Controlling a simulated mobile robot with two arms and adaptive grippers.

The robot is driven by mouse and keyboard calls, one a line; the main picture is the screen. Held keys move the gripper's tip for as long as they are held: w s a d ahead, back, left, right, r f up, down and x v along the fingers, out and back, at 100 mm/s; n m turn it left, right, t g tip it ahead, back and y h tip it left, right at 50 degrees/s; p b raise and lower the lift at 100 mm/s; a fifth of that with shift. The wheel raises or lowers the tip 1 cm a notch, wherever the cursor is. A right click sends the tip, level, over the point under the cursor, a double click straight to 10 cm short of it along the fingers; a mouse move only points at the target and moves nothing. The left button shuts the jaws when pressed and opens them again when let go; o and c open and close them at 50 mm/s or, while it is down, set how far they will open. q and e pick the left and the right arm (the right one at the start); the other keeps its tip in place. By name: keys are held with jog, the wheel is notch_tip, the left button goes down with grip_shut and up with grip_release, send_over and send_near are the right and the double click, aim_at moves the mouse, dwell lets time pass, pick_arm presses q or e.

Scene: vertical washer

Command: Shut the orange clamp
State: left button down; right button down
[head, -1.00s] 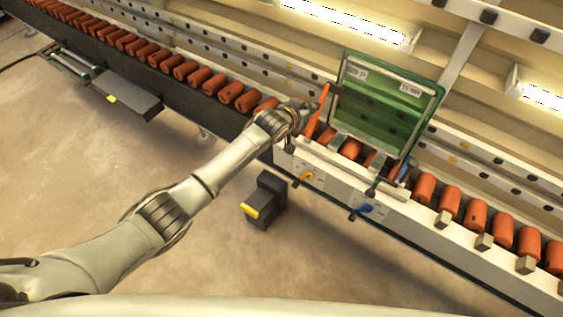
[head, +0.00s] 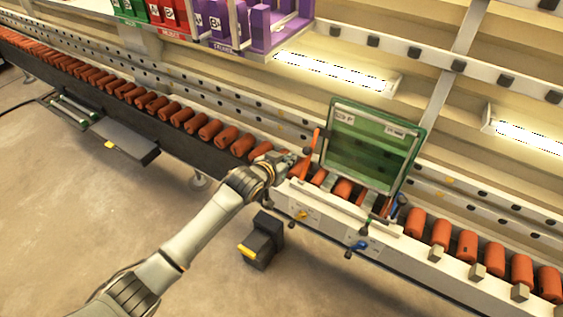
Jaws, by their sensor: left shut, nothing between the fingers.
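The orange clamp (head: 316,139) has its lever standing up, slightly tilted, at the left side of a raised green transparent cover (head: 368,150) on the roller line. My left gripper (head: 291,160) is at the clamp's left, close to the lever's lower part. It looks shut with nothing in it. I cannot tell whether it touches the lever. The clamp's base is partly hidden by my gripper. My right gripper is not in view.
A conveyor with orange rollers (head: 467,245) runs from upper left to lower right. A yellow knob (head: 302,214) and a blue knob (head: 360,245) are on its front. A black pedal box (head: 264,240) stands on the floor (head: 60,210). Shelves with coloured boxes (head: 220,20) are behind.

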pick_arm(q)
jog(key=shift+v, duration=2.45)
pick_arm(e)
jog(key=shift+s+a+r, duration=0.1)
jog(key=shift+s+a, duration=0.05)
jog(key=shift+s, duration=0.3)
pick_arm(q)
jog(key=shift+f, duration=0.1)
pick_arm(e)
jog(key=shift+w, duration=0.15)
